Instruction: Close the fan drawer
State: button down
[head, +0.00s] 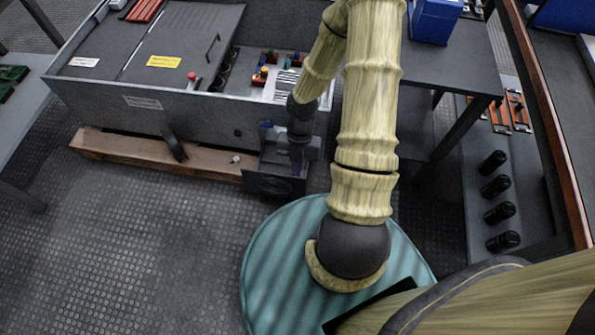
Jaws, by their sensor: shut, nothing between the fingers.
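The fan drawer (268,186) is a dark box low on the front of the grey cabinet (140,103). It stands out from the cabinet face, so it is open, with its dark front panel toward me and the floor. My gripper (297,166) is small and dark at the end of my arm. It points down over the right part of the drawer, and its fingers look shut and empty. I cannot tell whether it touches the drawer. My wrist and hand hide part of the drawer and the cabinet face behind.
A wooden pallet (120,151) lies under the cabinet, with a dark bracket (173,147) before it. A red-topped knob (191,78) stands on the cabinet. The left floor is clear.

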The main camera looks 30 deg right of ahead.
notch_tip(320, 180, down, 9)
jog(key=b, duration=0.7)
jog(key=shift+w+d, duration=0.3)
jog(key=shift+w, duration=0.1)
jog(key=shift+r, duration=0.1)
